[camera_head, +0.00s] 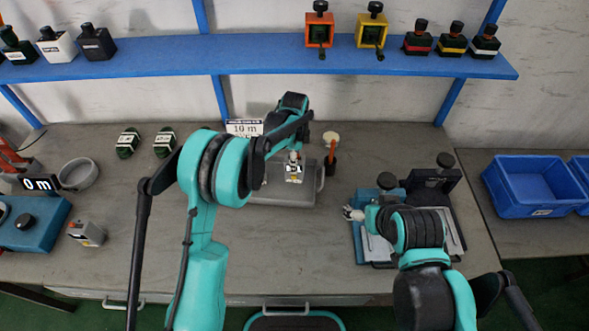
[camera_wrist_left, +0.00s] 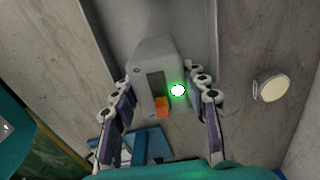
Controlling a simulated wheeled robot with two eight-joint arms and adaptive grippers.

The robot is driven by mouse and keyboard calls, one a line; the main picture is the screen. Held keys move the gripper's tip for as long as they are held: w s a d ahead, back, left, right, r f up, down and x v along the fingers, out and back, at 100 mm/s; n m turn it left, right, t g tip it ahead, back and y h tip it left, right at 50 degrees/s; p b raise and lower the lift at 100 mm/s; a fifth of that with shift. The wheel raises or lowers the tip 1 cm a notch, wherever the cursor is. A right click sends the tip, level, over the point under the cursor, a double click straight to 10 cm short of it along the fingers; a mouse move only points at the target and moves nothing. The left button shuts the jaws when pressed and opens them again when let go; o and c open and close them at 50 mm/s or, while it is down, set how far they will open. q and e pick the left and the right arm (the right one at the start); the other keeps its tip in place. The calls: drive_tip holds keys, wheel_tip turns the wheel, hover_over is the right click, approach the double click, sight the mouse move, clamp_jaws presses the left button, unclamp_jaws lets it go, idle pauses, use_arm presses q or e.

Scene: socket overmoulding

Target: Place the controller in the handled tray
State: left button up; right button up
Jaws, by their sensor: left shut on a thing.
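The controller (camera_wrist_left: 154,72) is a light grey box with an orange switch and a glowing green lamp. It sits between the fingers of my left gripper (camera_wrist_left: 164,78), which is shut on it. In the head view, my left gripper (camera_head: 294,160) and the controller (camera_head: 294,174) are over the grey handled tray (camera_head: 285,194), whose handle shows at its right side. I cannot tell whether the controller touches the tray floor. My left arm hides part of the tray. My right gripper (camera_head: 352,213) is beside the blue-and-black fixture; its finger opening is unclear.
A similar grey box (camera_head: 87,233) lies at the table's left, near a blue device (camera_head: 35,222) and a grey round bowl (camera_head: 78,174). A "10 m" sign (camera_head: 244,128) stands behind the tray. An orange-and-black tool (camera_head: 330,160) stands right of it. The fixture (camera_head: 362,245) is at right.

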use_arm(q)
drive_tip(key=shift+f+b, duration=0.55)
drive_tip(key=shift+f, duration=1.45)
drive_tip(key=shift+f, duration=0.15)
drive_tip(key=o, duration=1.2)
drive_tip(key=shift+o, duration=0.2)
